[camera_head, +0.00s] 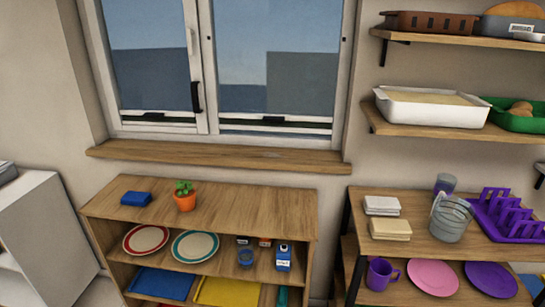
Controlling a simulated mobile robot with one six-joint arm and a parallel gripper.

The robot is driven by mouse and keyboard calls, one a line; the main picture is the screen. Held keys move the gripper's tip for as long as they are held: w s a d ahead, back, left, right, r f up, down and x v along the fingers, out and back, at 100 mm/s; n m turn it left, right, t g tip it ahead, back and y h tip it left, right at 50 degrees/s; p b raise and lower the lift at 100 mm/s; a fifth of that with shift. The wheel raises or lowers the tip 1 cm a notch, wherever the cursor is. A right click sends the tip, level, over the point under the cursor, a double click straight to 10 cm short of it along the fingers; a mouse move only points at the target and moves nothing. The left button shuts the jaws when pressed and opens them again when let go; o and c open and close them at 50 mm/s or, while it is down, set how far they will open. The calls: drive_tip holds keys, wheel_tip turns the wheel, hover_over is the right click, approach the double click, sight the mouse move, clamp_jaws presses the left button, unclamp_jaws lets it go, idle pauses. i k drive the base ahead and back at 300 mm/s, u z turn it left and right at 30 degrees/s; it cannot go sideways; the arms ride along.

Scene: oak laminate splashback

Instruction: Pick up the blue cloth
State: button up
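A small folded blue cloth (136,198) lies flat on the top of the low wooden shelf unit (250,207), near its left end. It is left of a small potted plant (185,198) and apart from it. My gripper is not in view.
The shelf top right of the plant is clear. Plates (146,240) and a blue tray (161,283) sit on the shelves below. A wooden window sill (220,158) juts out above. A second shelf unit (425,215) with folded cloths, a jug and a purple rack stands at right.

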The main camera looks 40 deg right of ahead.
sight(138, 199)
drive_tip(key=u, duration=4.6)
drive_tip(key=i, duration=0.1)
drive_tip(key=z, duration=3.1)
drive_tip(key=i, duration=0.8)
drive_tip(key=u, duration=0.45)
